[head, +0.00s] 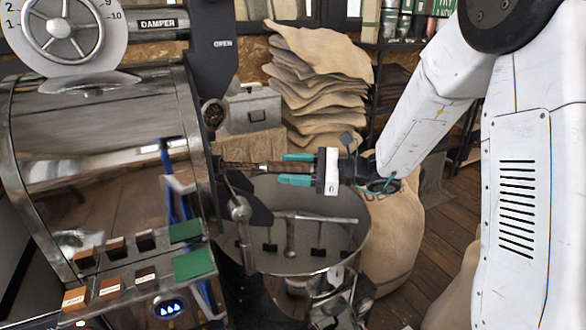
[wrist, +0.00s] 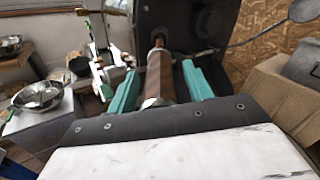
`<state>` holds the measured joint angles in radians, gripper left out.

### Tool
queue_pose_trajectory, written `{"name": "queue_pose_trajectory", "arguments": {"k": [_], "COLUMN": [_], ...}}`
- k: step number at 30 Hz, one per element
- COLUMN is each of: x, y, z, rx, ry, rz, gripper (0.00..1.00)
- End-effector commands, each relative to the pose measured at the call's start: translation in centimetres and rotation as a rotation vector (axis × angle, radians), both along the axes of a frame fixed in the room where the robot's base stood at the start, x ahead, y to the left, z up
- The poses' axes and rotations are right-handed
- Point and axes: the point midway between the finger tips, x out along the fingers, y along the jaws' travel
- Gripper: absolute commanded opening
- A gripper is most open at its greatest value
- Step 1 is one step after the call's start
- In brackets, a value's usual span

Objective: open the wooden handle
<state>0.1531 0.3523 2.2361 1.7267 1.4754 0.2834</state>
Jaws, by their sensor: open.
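The wooden handle (head: 258,167) is a brown bar sticking out to the right from the roaster's dark front plate in the head view. In the wrist view the wooden handle (wrist: 159,77) points away from me, with metal at its near end. My gripper (head: 297,168) comes from the right, with its teal fingers pointing left around the handle's outer end. In the wrist view my gripper (wrist: 160,85) is open, one finger on each side of the handle. A gap shows on the right side; on the left I cannot tell whether the finger touches.
The roaster drum (head: 105,130) fills the left. A round cooling tray (head: 350,240) with stirring arms lies just below my gripper. A stack of burlap sacks (head: 315,80) and a grey metal box (head: 252,108) stand behind. A full sack (head: 395,240) stands right of the tray.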

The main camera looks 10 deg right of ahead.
Motion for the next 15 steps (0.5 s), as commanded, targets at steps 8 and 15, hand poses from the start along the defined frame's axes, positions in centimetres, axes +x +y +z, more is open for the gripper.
{"name": "queue_pose_trajectory", "arguments": {"k": [8,15], "x": [-1.2,-2.3], "y": [-3.7,-6.7], "z": [0.0,0.0], "rx": [0.000,0.000], "ry": [0.000,0.000], "rz": [-0.005,-0.002], "gripper": [0.51,0.51]}}
